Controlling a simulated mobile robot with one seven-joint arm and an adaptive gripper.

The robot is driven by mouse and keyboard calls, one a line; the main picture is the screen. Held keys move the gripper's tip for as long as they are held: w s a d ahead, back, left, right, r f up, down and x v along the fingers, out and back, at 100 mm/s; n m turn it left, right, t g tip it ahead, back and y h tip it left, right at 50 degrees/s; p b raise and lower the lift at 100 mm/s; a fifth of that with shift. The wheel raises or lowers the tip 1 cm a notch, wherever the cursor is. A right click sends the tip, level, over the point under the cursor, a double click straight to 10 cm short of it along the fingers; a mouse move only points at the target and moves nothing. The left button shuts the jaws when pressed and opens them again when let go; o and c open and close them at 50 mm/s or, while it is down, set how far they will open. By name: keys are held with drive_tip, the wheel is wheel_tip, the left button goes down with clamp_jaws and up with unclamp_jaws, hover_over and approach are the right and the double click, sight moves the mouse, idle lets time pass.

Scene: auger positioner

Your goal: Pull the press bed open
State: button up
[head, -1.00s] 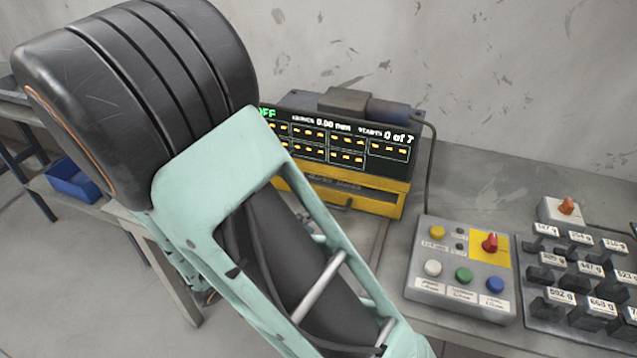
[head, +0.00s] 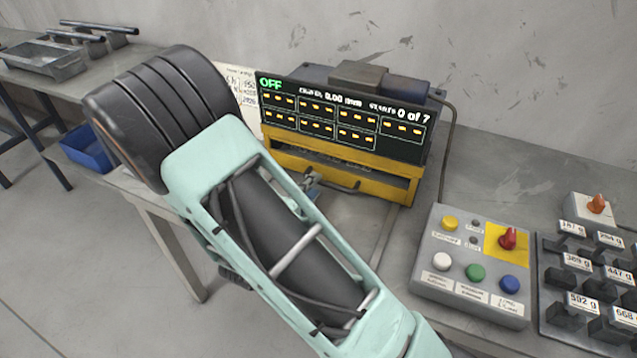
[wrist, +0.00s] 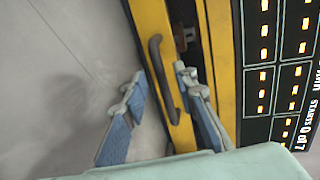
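The press is a yellow frame (head: 385,188) under a black display that reads OFF and "0 of 7". A dark bar handle (head: 342,187) is on its yellow front. In the wrist view the handle (wrist: 160,75) stands on a yellow bar (wrist: 150,20), with a dark gap behind the bar. My gripper (wrist: 157,78) is open, its blue-padded fingers on either side of the handle and apart from each other. I cannot tell whether a finger touches it. In the head view my arm hides most of the gripper; a fingertip (head: 311,184) shows beside the handle.
A grey control box (head: 470,262) with coloured buttons and a red knob stands right of the press. A rack of labelled weights (head: 590,280) is farther right. A metal tray (head: 45,60) lies on the left bench, with a blue bin (head: 88,150) below.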

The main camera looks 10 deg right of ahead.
drive_tip(key=shift+x, duration=1.85)
clamp_jaws()
